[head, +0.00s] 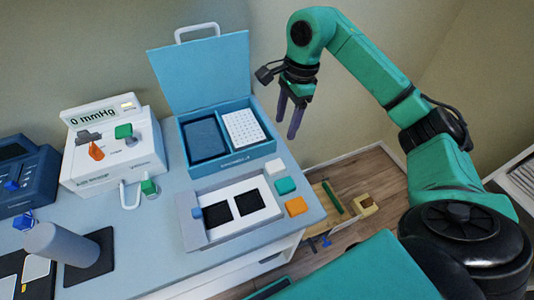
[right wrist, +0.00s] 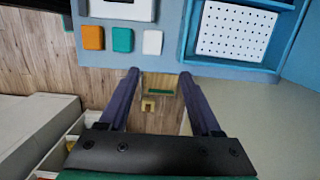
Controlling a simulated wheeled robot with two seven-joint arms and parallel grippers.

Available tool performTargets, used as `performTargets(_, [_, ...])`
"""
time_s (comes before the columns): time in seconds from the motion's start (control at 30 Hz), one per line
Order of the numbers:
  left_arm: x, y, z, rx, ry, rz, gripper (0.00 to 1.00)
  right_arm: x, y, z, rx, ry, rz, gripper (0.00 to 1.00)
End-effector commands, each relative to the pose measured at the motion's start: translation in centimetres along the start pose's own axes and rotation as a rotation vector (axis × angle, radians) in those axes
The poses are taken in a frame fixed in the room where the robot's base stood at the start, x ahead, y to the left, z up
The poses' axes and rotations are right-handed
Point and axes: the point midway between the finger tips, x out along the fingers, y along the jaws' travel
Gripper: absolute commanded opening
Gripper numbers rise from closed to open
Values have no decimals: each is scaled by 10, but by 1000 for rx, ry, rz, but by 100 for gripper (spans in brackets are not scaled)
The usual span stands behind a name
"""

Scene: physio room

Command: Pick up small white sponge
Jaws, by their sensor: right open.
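The small white sponge (head: 275,168) lies on the blue-grey table top, beyond a green sponge (head: 285,186) and an orange sponge (head: 295,206) in a short row. In the right wrist view the white sponge (right wrist: 152,42) is at the right end of that row, near the table edge. My right gripper (head: 292,133) is open and empty, off the table's right side, above and apart from the sponge. Its two dark fingers (right wrist: 160,75) also show in the right wrist view, with the sponge beyond them. My left gripper is not in view.
An open blue case (head: 227,158) stands behind the white sponge. A white tray with two black pads (head: 266,214) lies left of the row. A pressure device (head: 112,150) and a grey bottle (head: 60,243) stand farther left. Below the table edge is wooden floor (head: 375,175).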

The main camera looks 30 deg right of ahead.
Motion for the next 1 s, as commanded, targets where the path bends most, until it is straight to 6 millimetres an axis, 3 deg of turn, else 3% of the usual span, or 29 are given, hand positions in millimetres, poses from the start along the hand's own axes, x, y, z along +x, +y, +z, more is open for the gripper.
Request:
performTargets(0.23, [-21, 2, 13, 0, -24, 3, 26, 58, 2, 2, 4, -4, 10, 65])
performTargets(0.37, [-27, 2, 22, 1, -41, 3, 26, 82, 2, 3, 4, -7, 6, 65])
performTargets(0.67, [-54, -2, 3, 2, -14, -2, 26, 130, 5, 11, 6, -9, 8, 65])
performTargets(0.93, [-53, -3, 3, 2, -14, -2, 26, 141, 4, 10, 5, -6, 3, 65])
performTargets(1.0, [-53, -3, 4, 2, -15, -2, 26, 140, 4, 10, 5, -6, 3, 38])
